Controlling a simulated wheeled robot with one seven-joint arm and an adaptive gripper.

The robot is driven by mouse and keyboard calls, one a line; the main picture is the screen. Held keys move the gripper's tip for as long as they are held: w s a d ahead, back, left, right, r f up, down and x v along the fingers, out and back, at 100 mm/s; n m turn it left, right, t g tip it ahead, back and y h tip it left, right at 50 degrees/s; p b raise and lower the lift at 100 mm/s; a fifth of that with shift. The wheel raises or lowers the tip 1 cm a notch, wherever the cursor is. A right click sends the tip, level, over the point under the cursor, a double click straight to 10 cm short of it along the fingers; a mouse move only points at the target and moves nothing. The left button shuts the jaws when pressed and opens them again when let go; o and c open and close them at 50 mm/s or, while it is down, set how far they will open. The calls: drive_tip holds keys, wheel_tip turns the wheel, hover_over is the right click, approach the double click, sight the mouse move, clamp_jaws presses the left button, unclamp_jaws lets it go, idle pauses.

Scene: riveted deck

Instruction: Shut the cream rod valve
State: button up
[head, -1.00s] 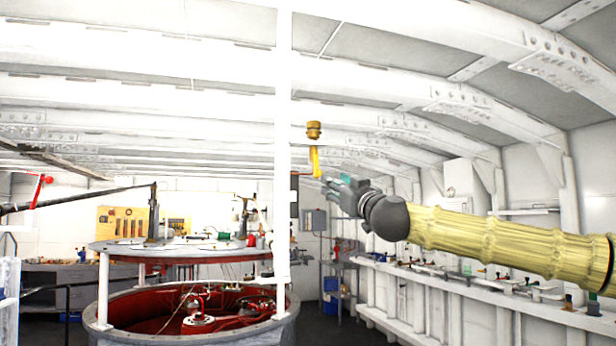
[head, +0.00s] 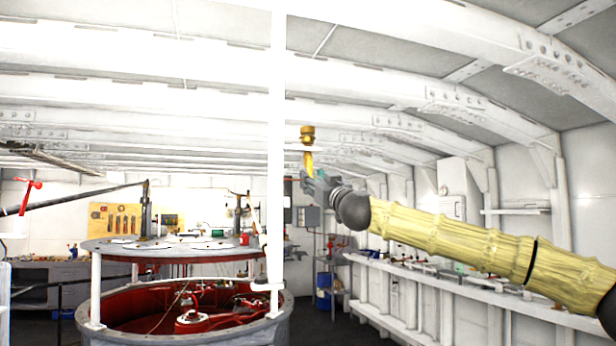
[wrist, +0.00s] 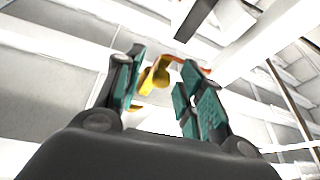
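A brass-yellow valve body (head: 307,134) hangs below the white ceiling beams, just right of the white post. A yellow lever (head: 308,160) hangs down from it; I see no clearly cream part. My gripper (head: 307,181) is at the lever's lower end, which it partly hides. In the wrist view, my gripper (wrist: 160,88) has its two teal-padded fingers apart. The yellow valve parts (wrist: 156,78) show in the gap, nearer the left finger. I cannot tell whether a finger touches the lever. An orange-red strip (wrist: 195,67) shows behind the right finger.
The white post (head: 277,150) stands close left of the valve. A round grey-rimmed tub (head: 110,335) with red machinery inside and a round table above it stands at lower left. A white wall shelf (head: 420,283) with small items runs along the right. Ceiling beams are overhead.

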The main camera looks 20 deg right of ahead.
drive_tip(key=shift+w+a+r, duration=0.1)
drive_tip(key=shift+w+r, duration=0.1)
drive_tip(key=shift+w, duration=0.4)
